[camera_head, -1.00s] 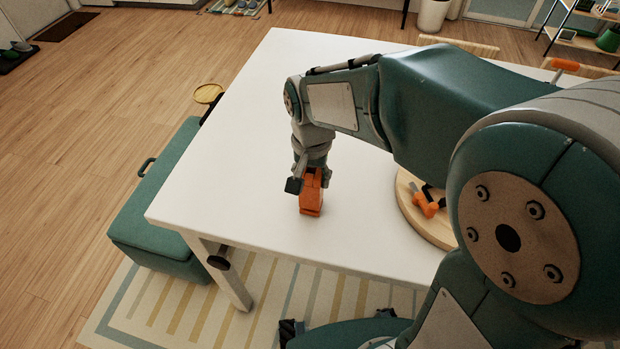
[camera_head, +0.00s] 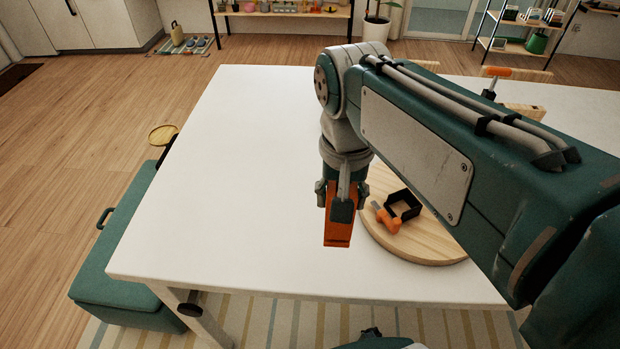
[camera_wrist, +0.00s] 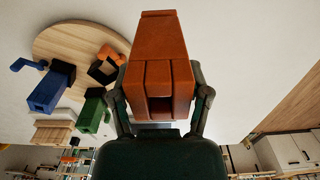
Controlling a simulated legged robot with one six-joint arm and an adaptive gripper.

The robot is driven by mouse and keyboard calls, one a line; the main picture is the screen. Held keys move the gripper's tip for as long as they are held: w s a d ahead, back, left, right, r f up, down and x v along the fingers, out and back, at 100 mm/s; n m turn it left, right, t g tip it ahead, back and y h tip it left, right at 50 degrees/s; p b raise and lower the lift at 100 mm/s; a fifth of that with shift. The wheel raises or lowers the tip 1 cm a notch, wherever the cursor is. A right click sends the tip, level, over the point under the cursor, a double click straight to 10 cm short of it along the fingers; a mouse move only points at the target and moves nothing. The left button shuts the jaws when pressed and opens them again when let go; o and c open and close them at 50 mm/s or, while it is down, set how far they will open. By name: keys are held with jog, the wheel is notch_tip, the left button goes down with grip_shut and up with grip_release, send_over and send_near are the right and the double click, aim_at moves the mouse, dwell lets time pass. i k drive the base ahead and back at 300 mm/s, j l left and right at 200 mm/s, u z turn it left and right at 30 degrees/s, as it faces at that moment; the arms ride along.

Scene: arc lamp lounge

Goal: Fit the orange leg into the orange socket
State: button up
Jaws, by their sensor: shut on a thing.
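My gripper (camera_head: 340,200) points down over the white table and is shut on the orange leg (camera_head: 337,230), a tapered block. In the wrist view, the leg (camera_wrist: 160,50) sits between both fingers (camera_wrist: 160,105), with grooves and a dark opening on its near end. The leg is left of the round wooden board (camera_head: 440,248) and looks apart from it. On the board, a small orange piece (camera_head: 388,222) lies beside a black open bracket (camera_head: 405,203). I cannot tell for sure which part is the orange socket. The bracket area also shows in the wrist view (camera_wrist: 103,68).
A blue block (camera_wrist: 50,88) and a green block (camera_wrist: 92,112) show near the board in the wrist view. The white tabletop (camera_head: 230,170) is clear to the left. A teal chest (camera_head: 125,260) stands beside the table. My arm hides part of the right side.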

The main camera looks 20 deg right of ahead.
aim_at(421, 238)
jog(key=k, duration=1.5)
